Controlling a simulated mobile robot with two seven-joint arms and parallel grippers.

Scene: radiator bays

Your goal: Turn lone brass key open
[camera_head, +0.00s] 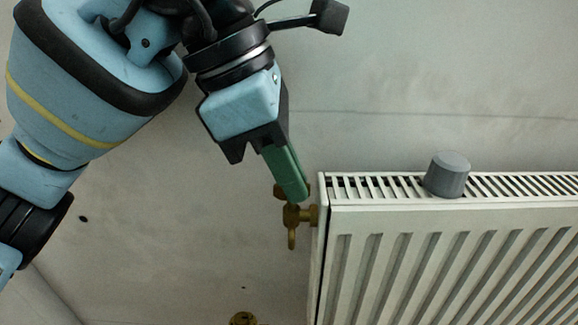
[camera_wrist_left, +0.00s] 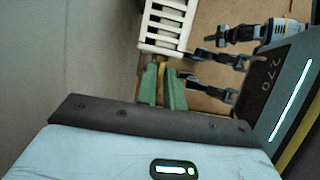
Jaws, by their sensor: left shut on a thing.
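The brass key (camera_head: 291,236) sits on a brass valve fitting at the upper left end of the white radiator (camera_head: 319,260). Its lower part hangs down below my fingertips, and its upper part is hidden behind them. My left gripper (camera_head: 299,196) comes down from above with its green fingers at the fitting and is shut on the key. In the left wrist view, a brass piece (camera_wrist_left: 160,78) shows between the two green fingers (camera_wrist_left: 162,92), beside the radiator's white end.
A grey cap (camera_head: 447,174) stands on the radiator's top grille, right of the valve. Another brass fitting (camera_head: 242,319) shows low at the bottom edge, partly cut off. The pale wall is close behind. The space left of the radiator is free below my arm.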

